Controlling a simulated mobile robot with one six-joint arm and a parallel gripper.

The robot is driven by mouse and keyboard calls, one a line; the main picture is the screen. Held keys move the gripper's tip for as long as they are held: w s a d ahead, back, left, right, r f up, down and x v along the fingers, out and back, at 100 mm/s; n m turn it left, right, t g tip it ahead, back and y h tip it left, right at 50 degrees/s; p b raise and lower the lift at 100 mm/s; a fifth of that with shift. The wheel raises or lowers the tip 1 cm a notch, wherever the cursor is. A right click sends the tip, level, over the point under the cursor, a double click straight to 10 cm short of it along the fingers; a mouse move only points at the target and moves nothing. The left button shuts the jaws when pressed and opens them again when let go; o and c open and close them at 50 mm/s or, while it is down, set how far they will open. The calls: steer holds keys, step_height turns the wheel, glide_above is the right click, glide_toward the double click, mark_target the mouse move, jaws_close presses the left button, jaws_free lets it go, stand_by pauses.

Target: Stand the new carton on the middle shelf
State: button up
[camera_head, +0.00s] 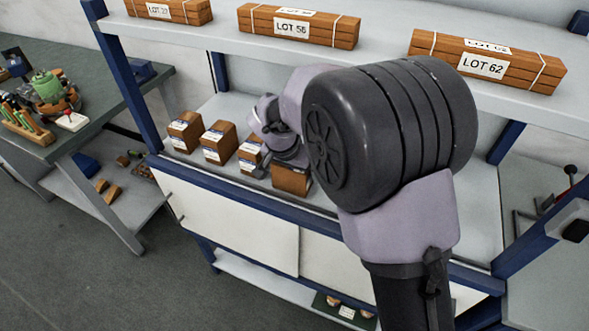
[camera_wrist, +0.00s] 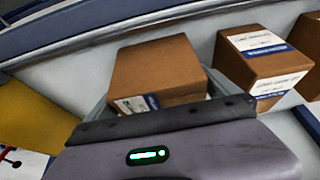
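A brown carton (camera_head: 292,179) stands upright on the middle shelf (camera_head: 320,196), at the right end of a row of similar cartons. My gripper (camera_head: 285,160) is at this carton, partly hidden by my own arm. In the wrist view the carton (camera_wrist: 158,68) lies just beyond the dark edge of my gripper (camera_wrist: 158,112), with a finger edge showing on either side. Whether the fingers press on it or stand slightly apart, I cannot tell. Its label is partly hidden. A neighbouring labelled carton (camera_wrist: 262,60) stands apart to the right in the wrist view.
More labelled cartons (camera_head: 185,132) stand to the left on the same shelf. The upper shelf (camera_head: 385,48) above carries wooden bundles, including LOT 62 (camera_head: 487,64). Blue posts (camera_head: 122,75) frame the rack. A green-topped workbench (camera_head: 95,85) stands at the left.

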steer(key=shift+r+p, duration=0.35)
steer(key=p+v, duration=0.3)
steer(key=v, duration=0.9)
steer(key=s+d+r+y, duration=0.1)
steer(key=s+d+r, duration=0.3)
steer(key=s+d, duration=0.3)
steer(key=s+d+r+y, duration=0.1)
steer(key=s+d+r, duration=0.4)
steer(key=s+d, duration=0.2)
steer(key=s+d+f+t+y, duration=0.1)
steer(key=s, duration=0.9)
steer(key=shift+s+d+t+y, duration=0.3)
